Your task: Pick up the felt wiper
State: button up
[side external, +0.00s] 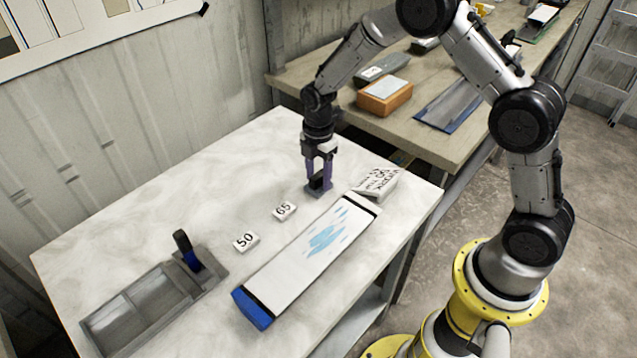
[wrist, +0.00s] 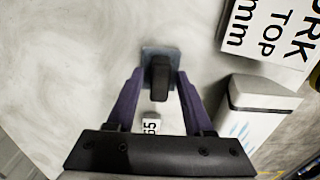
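What appears to be the felt wiper (side external: 319,190) is a small grey-blue pad with an upright black handle, standing on the pale marbled table just behind the long white liner. It also shows in the wrist view (wrist: 160,54), near the middle. My gripper (side external: 319,172) points down over it, with one purple finger on each side of the black handle. In the wrist view my gripper (wrist: 160,82) is open, with a visible gap between each finger and the handle. The fingers partly hide the handle in the side view.
The long white liner (side external: 290,275) has a blue end and blue smears. Small blocks marked 50 (side external: 246,241) and 65 (side external: 284,210) lie beside it. A white lettered block (side external: 376,184) sits at its far end. A grey tray (side external: 125,325) with a dark-handled tool (side external: 187,250) stands left.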

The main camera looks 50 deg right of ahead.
aim_at(318, 174)
grip_shut()
jog(key=shift+r, duration=0.45)
notch_tip(318, 174, up, 2)
jog(key=shift+r, duration=0.1)
jog(key=s+r, duration=1)
jog(key=s, duration=0.4)
